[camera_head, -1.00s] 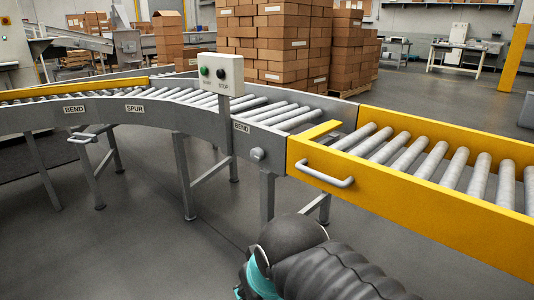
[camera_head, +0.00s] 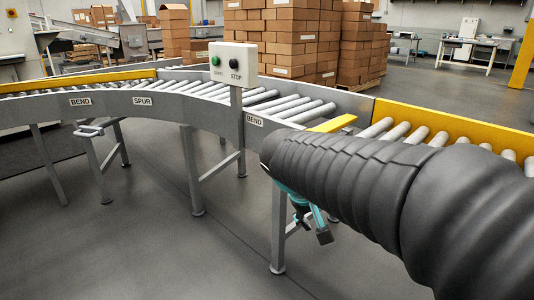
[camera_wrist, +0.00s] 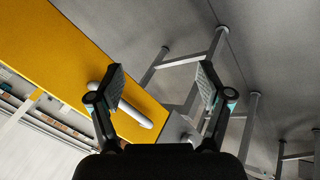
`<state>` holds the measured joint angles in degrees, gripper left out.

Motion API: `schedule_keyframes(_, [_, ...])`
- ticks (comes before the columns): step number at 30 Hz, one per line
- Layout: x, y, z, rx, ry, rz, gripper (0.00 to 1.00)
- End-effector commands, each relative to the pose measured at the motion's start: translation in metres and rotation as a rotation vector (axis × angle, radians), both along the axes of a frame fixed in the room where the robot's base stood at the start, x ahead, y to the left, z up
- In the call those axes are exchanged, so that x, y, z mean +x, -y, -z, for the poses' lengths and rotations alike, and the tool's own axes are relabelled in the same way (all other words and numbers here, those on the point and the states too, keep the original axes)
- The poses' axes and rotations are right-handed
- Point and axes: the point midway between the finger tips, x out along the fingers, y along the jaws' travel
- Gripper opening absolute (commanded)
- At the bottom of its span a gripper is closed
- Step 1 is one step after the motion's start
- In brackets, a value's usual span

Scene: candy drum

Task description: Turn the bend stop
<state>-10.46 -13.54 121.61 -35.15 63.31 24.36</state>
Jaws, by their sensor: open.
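The BEND label (camera_head: 255,121) is on the grey conveyor side, just left of my arm. The round grey knob below this label earlier is now hidden behind my arm in the head view. I cannot make it out clearly in the wrist view. A second BEND label (camera_head: 80,102) is at the far left, above a handle (camera_head: 90,131). My gripper (camera_wrist: 160,78) is open and empty, its fingers spread. It shows partly below my arm in the head view (camera_head: 322,230). The yellow section's pale bar handle (camera_wrist: 128,108) lies beyond the left finger in the wrist view.
A control box (camera_head: 233,64) with green START and black STOP buttons stands on a post by the conveyor. The yellow side panel (camera_wrist: 95,60) runs beside my gripper. Grey support legs (camera_head: 278,230) stand below. The floor in front is open.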

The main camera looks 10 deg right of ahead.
Motion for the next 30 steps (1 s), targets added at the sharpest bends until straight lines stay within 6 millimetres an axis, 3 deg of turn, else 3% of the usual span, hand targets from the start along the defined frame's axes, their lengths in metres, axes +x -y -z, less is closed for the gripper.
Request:
schedule_keyframes(1, [0.02, -0.001, 0.003, -0.053, -0.003, 0.005, 0.78])
schedule_keyframes(8, [0.108, -0.012, 0.001, -0.302, 0.062, 0.031, 0.78])
schedule_keyframes(14, [0.186, -0.045, 0.006, -0.506, 0.187, 0.026, 0.78])
schedule_keyframes(18, [0.236, -0.08, 0.014, -0.631, 0.308, 0.008, 0.78])
schedule_keyframes(24, [0.284, -0.13, 0.027, -0.752, 0.475, -0.029, 0.78])
schedule_keyframes(30, [0.303, -0.156, 0.033, -0.797, 0.566, -0.049, 0.78])
